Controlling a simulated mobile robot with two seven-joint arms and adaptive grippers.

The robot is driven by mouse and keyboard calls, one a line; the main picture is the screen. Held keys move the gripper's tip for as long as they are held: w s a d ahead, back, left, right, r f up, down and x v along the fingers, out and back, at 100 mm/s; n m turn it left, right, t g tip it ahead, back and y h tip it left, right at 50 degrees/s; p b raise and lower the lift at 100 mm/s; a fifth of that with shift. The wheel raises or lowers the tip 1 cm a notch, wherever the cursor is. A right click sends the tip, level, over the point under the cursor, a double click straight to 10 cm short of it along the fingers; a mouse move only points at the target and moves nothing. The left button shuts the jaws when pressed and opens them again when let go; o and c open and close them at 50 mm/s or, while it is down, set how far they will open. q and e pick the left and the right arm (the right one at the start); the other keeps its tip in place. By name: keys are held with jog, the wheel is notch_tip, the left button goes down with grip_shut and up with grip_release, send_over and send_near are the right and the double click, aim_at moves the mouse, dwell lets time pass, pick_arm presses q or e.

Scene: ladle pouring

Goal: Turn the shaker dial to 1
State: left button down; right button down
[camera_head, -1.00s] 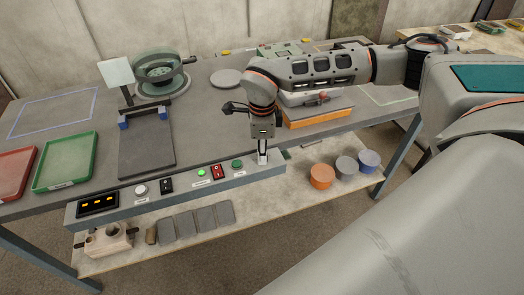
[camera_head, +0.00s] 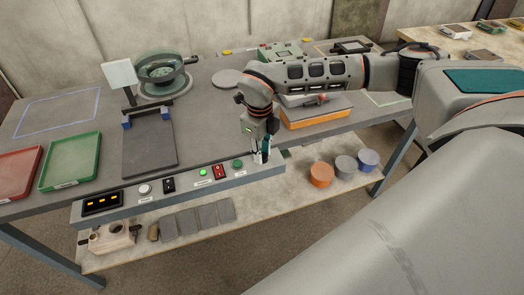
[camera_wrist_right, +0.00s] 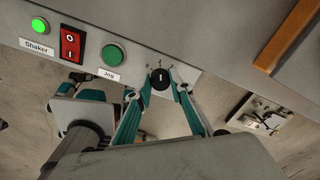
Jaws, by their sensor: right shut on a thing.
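The shaker dial (camera_wrist_right: 160,78) is a small black knob with a white pointer line at the end of the control panel. In the right wrist view the line stands nearly upright, toward the middle of the small marks above it; the digits are too small to read surely. My right gripper (camera_wrist_right: 164,84) is shut on the dial, its teal fingers on either side. In the head view the right gripper (camera_head: 261,157) stands over the panel's right end and hides the dial.
Beside the dial are the green Jog button (camera_wrist_right: 113,55), a red rocker switch (camera_wrist_right: 72,43) and a lit green Shaker lamp (camera_wrist_right: 39,25). The grey control panel (camera_head: 150,201) runs along the table's front edge. Orange, grey and blue round containers (camera_head: 321,174) stand on the lower shelf.

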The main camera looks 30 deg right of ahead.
dwell(0.3)
jog(key=c, duration=2.1)
grip_release()
jog(key=r, duration=1.2)
jog(key=shift+s+a, duration=0.15)
jog(key=shift+a, duration=0.15)
